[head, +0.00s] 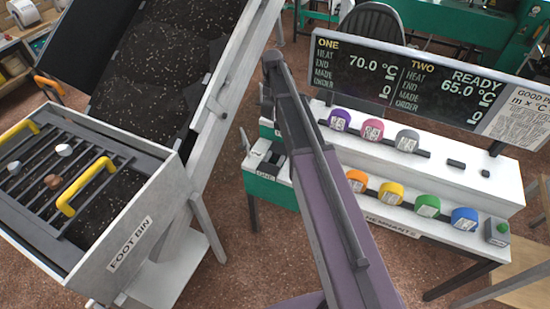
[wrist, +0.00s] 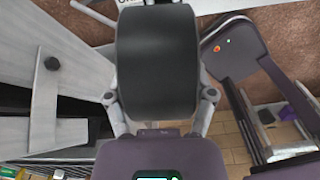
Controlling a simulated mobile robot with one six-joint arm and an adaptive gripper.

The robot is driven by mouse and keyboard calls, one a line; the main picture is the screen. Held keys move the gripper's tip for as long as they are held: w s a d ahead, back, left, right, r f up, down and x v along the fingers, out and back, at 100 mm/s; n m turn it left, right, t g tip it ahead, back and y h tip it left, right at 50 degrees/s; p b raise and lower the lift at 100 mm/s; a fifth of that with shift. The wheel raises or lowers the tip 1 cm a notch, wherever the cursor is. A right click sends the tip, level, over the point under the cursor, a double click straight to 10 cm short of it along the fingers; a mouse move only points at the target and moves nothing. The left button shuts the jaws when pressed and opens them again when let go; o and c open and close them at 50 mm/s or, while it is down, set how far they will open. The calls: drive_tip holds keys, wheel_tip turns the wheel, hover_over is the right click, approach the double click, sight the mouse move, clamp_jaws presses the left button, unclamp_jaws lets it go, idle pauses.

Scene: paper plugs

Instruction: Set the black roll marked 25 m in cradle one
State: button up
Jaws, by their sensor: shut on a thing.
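The black roll (wrist: 157,62) fills the upper middle of the wrist view. My gripper (wrist: 158,98) is shut on it, with one finger at each side. No length mark shows on the face turned to the wrist camera. In the head view the roll and my gripper are hidden behind my arm. A white surface with partly cut-off lettering (wrist: 126,3) shows just beyond the roll in the wrist view. The display board (head: 410,85) has panels headed ONE and TWO. I cannot make out cradle one clearly; a green-and-white machine (head: 277,190) is partly behind my arm.
A white stepped rack (head: 470,185) marked REMNANTS holds several coloured rolls, including purple (head: 339,120) and orange (head: 356,181), with empty dark slots at upper right. The grey FOOT BIN (head: 140,240) with yellow handles and a sloping dark belt stand at left.

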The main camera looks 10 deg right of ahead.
drive_tip(key=shift+d, duration=0.1)
drive_tip(key=shift+s+d+f+b, duration=0.15)
drive_tip(key=shift+s+f+b, duration=0.05)
drive_tip(key=shift+f+b, duration=0.2)
drive_tip(key=s+d+f+m+b, duration=0.4)
drive_tip(key=s+f+m+b, duration=0.2)
drive_tip(key=f+m+b, duration=0.2)
drive_tip(key=s+d+f+m+b, duration=0.5)
drive_tip(key=f+m+b, duration=0.3)
drive_tip(key=f+b, duration=0.4)
drive_tip(key=shift+s+f+b, duration=0.3)
drive_tip(key=shift+s+b, duration=0.05)
drive_tip(key=shift+s, duration=0.5)
drive_tip(key=shift+w+a, duration=0.1)
drive_tip(key=w+a+f+b, duration=0.1)
drive_tip(key=w+a, duration=0.8)
drive_tip(key=w, duration=0.4)
drive_tip(key=shift+f, duration=0.25)
